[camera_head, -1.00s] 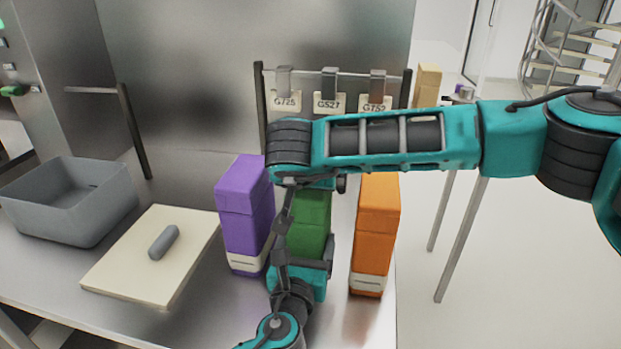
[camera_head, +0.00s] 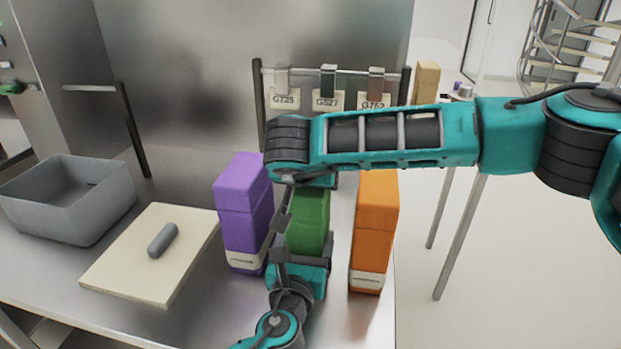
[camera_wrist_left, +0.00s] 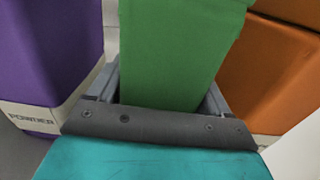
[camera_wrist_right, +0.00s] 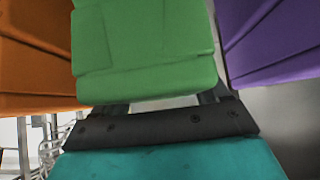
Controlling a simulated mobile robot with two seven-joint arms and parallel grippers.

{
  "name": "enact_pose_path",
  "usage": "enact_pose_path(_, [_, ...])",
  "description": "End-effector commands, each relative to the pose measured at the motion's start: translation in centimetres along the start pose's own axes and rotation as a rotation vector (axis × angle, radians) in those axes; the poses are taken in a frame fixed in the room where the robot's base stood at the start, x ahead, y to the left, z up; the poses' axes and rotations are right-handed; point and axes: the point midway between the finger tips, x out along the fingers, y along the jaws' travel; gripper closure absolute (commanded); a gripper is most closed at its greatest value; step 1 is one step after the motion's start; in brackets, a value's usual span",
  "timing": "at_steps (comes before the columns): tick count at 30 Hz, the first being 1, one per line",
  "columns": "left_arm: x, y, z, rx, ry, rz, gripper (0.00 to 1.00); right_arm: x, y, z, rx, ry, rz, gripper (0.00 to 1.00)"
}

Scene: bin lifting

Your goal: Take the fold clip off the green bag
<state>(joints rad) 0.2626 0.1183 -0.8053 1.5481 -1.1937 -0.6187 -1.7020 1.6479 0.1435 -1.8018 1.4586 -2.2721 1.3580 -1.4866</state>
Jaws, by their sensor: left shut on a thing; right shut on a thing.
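The green bag (camera_head: 308,215) stands upright between a purple bag (camera_head: 243,210) and an orange bag (camera_head: 375,230). My left gripper (camera_head: 302,252) reaches it from the front, low on its body; the left wrist view shows its fingers (camera_wrist_left: 157,90) shut on both sides of the green bag (camera_wrist_left: 180,45). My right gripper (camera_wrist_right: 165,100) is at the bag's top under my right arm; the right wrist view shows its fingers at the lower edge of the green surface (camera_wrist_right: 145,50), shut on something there. I cannot make out the fold clip; the bag's top is hidden in the head view.
A grey bin (camera_head: 65,205) stands at the left. A cream board (camera_head: 125,275) bears a small grey object (camera_head: 163,240). A rail (camera_head: 345,72) behind holds labelled clips. The purple and orange bags stand close on both sides. The table's right edge lies just beyond the orange bag.

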Motion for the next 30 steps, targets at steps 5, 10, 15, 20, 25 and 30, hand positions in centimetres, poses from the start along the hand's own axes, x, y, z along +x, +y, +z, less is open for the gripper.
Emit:
enact_pose_path(5, [0.0, 0.0, -0.1, 0.001, 0.003, 0.000, 0.76, 0.0, 0.0, -0.1, 0.000, 0.001, 0.000, 0.62])
enact_pose_path(10, [0.0, 0.0, -0.1, 0.001, 0.003, 0.000, 0.76, 0.0, 0.0, 0.0, 0.000, 0.001, 0.000, 0.62])
enact_pose_path(15, [0.0, 0.0, -0.1, 0.001, 0.003, 0.000, 0.76, -0.1, 0.0, -0.1, 0.000, 0.001, 0.000, 0.62])
enact_pose_path(20, [0.0, 0.0, -0.1, 0.000, 0.003, 0.000, 0.76, -0.3, 0.0, -0.3, 0.001, 0.002, 0.000, 0.62])
enact_pose_path(25, [0.0, 0.0, -0.1, 0.000, 0.003, 0.000, 0.76, -0.7, 0.0, -0.8, 0.001, 0.002, 0.000, 0.62])
enact_pose_path(30, [0.0, 0.0, -0.1, 0.000, 0.003, 0.000, 0.76, -1.1, 0.0, -1.2, 0.001, 0.001, 0.000, 0.62])
